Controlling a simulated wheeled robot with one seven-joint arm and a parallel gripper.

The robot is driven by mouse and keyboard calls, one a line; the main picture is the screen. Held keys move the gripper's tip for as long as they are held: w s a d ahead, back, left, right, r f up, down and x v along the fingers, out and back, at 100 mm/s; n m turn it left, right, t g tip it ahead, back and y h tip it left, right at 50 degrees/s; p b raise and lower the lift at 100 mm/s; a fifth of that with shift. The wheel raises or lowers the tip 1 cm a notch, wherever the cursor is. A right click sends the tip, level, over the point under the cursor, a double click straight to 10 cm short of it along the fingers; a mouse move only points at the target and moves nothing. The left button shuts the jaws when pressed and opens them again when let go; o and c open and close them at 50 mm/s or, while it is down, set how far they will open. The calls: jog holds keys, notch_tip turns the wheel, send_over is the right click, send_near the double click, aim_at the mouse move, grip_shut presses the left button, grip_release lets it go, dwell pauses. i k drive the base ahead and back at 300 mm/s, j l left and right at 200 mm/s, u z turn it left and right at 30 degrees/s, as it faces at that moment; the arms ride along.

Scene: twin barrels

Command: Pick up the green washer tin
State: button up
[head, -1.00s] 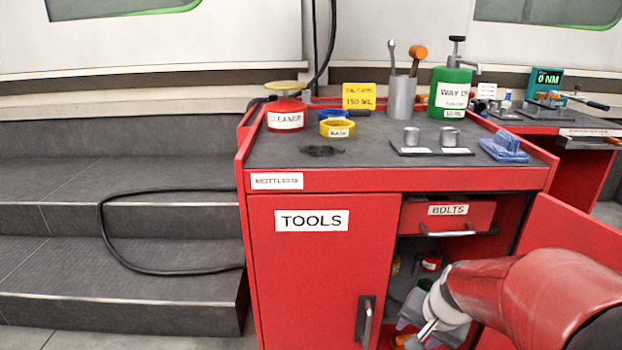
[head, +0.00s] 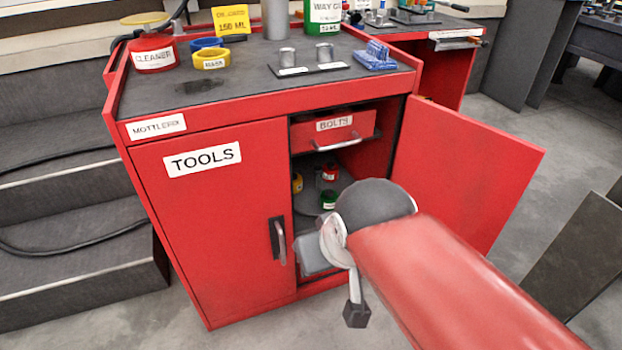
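A small green tin (head: 329,199) with a pale label stands on the shelf inside the red cabinet, behind the open right door. I take it as the green washer tin; its label is too small to read. My gripper (head: 355,312) is in front of the cabinet opening, lower than the tin and apart from it. One dark-tipped finger shows, pointing down; the rest is hidden or unclear behind my wrist, so its opening cannot be told. My wrist is just right of the tin in the picture.
A red tin (head: 329,172) and a yellow tin (head: 297,183) stand near the green one. The bolts drawer (head: 334,127) is above them. The open cabinet door (head: 465,175) stands to the right, the shut tools door (head: 215,225) to the left. Floor in front is clear.

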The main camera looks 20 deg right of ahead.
aim_at(328, 197)
jog(key=i+l, duration=0.1)
jog(key=i, duration=0.35)
jog(key=z, duration=1.6)
